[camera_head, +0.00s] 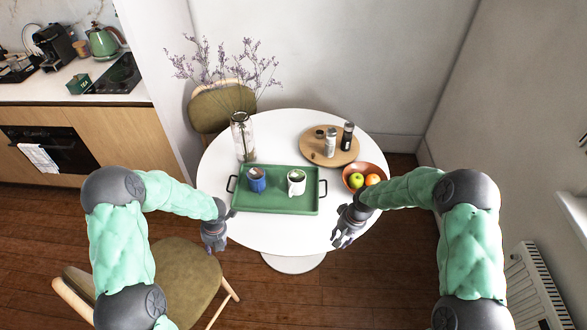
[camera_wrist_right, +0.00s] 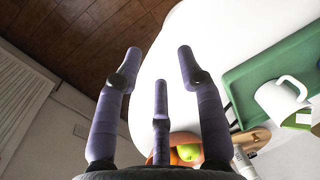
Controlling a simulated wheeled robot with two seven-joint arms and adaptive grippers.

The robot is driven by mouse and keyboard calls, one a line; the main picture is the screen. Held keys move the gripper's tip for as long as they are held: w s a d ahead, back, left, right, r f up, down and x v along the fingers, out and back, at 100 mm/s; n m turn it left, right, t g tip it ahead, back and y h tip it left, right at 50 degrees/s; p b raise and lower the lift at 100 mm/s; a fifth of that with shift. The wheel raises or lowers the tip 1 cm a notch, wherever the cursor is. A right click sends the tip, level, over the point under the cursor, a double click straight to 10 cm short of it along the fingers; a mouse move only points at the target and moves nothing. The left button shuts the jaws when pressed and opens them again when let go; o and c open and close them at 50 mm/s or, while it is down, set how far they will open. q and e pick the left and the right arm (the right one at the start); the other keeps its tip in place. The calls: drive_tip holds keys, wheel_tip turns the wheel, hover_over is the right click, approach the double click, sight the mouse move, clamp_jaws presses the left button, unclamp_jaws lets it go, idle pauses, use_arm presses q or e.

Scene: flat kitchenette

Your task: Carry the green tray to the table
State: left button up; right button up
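The green tray (camera_head: 276,204) lies flat on the round white table (camera_head: 306,238), with a dark handle at each end. A blue mug (camera_head: 256,180) and a white mug (camera_head: 296,183) stand upright on it. My left gripper (camera_head: 213,242) hangs just off the table's left edge, apart from the tray's left handle; its fingers are too small to read. My right gripper (camera_head: 343,238) is near the table's front right edge, apart from the tray's right handle. In the right wrist view its fingers (camera_wrist_right: 158,75) are spread and empty. The tray (camera_wrist_right: 272,75) and white mug (camera_wrist_right: 282,98) show there at right.
Behind the tray stand a glass vase (camera_head: 242,138) of purple stems and a round wooden board (camera_head: 318,153) with shakers. A fruit bowl (camera_head: 357,172) sits right of the tray. A chair (camera_head: 178,275) is at front left, another (camera_head: 212,106) behind the table.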

wheel_tip(320, 180, up, 10)
drive_tip(key=d, duration=0.2)
drive_tip(key=shift+w, duration=0.15)
idle(0.4)
